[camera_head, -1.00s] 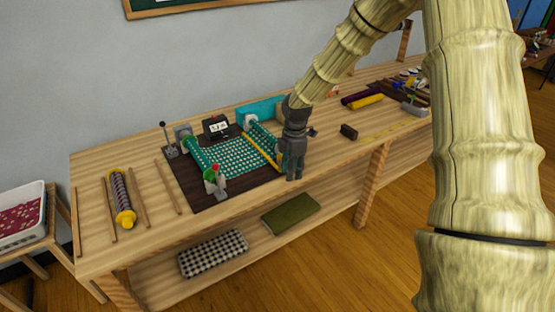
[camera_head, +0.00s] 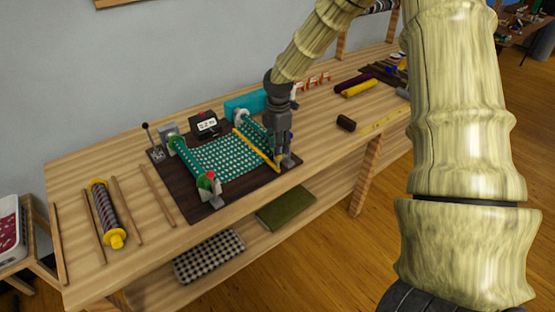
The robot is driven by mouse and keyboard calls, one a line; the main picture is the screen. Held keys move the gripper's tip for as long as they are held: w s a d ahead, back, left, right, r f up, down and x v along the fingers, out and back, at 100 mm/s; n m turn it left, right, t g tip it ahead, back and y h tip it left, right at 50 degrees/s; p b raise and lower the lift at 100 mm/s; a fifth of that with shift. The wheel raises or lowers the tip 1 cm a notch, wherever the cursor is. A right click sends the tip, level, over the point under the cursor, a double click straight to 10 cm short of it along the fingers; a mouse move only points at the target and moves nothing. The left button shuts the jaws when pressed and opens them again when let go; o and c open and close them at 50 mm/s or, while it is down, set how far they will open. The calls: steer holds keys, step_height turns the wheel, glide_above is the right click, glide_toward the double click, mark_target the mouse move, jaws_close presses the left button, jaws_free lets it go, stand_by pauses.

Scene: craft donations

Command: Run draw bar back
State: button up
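The yellow draw bar (camera_head: 254,146) lies across the teal dotted cloth (camera_head: 216,158) on a dark board (camera_head: 213,207). The cloth runs between the bar and a teal roll (camera_head: 187,158) at the left. My gripper (camera_head: 284,165), dark grey, points down at the right of the bar, by its near end. It overlaps the board's right part. I cannot tell whether it touches the bar or whether its fingers are open or shut. My gripper hides part of the board and the teal things behind it.
A counter (camera_head: 206,124) and a lever (camera_head: 150,138) stand behind the cloth. A red-and-green knob (camera_head: 208,180) is at the board's near edge. A striped yellow-ended roller (camera_head: 106,214) lies left.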

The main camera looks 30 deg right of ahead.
mark_target(278, 161)
steer(key=shift+f+p, duration=0.75)
steer(key=shift+f, duration=3.15)
jaws_close()
